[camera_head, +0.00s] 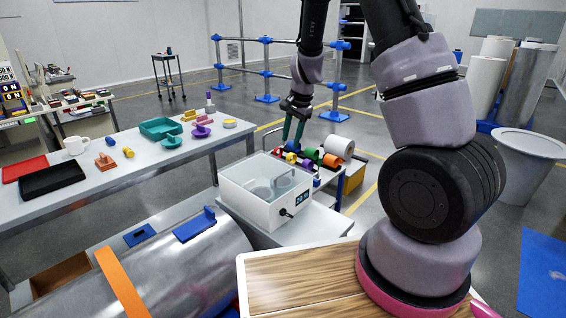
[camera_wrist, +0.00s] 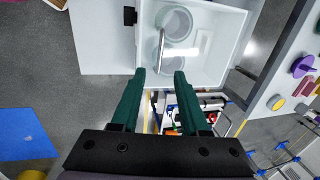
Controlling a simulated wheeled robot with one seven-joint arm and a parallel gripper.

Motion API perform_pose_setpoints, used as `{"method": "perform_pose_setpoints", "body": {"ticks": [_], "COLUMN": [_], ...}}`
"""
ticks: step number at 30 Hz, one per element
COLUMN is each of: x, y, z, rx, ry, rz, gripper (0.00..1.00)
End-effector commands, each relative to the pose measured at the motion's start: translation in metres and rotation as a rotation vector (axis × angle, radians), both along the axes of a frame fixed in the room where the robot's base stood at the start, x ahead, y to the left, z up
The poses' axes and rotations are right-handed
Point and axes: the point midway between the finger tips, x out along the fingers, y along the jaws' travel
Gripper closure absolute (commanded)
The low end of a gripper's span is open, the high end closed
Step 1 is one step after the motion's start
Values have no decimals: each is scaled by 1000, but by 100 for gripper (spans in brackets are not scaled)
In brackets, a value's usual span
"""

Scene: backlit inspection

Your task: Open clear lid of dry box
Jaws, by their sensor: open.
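The dry box (camera_head: 240,200) is a white open-looking bin with a small dark display on its front wall, standing on a pale surface in the middle of the head view. Round pale items show inside it. Its clear lid is hard to make out; a slim grey bar (camera_wrist: 161,50) crosses over the box in the wrist view and may be its handle. The dry box fills the top middle of the wrist view (camera_wrist: 228,45). My gripper (camera_head: 292,142), with green fingers pointing down, is open and empty above the box's far side. In the wrist view its fingertips (camera_wrist: 159,73) overlap the box's near edge.
A cart with coloured rolls (camera_head: 339,147) stands just behind the box. A long table (camera_head: 150,178) with trays, a mug and small parts is at left. A large metal cylinder (camera_head: 185,268) lies at front left. A wood-topped surface (camera_head: 300,277) is at front.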

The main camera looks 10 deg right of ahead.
Motion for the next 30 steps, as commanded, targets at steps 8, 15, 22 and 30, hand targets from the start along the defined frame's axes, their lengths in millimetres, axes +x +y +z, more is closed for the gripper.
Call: {"method": "perform_pose_setpoints", "body": {"ticks": [8, 15, 22, 30], "x": [8, 14, 20, 24], "y": [-1, 3, 8, 11], "z": [-36, -75, -114, -135], "rx": [-32, -31, -31, -30], "ry": [24, 27, 23, 23], "rz": [-29, -29, -29, -28], "gripper": [55, 55, 55, 55]}}
